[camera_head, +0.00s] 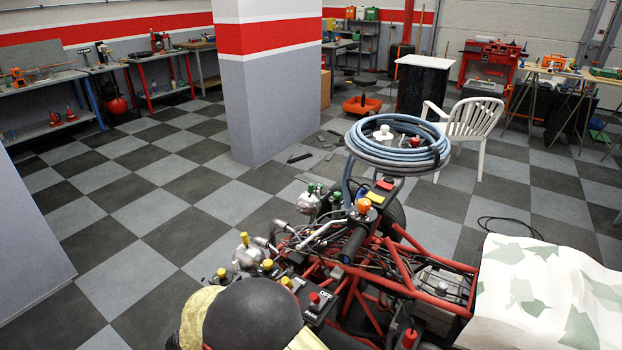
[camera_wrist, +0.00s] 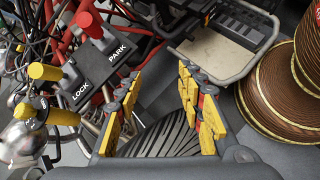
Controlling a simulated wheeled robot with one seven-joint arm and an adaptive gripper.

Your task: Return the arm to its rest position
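My gripper (camera_wrist: 159,80) shows in the wrist view with its two yellow-padded fingers spread apart. Nothing is between the fingertips. It hangs over the stripped quad, beside a black switch box (camera_wrist: 103,62) marked LOCK and PARK, which lies to its left. The quad's red frame (camera_head: 372,308) fills the lower middle of the head view. I cannot make out my gripper in the head view.
Yellow knobs (camera_wrist: 45,72) and a red knob (camera_wrist: 90,24) stand close left of my fingers. Brown ribbed reels (camera_wrist: 275,95) are at right. A coiled blue hose (camera_head: 398,148) rises above the quad. A white chair (camera_head: 470,122) stands behind. Checkered floor at left is clear.

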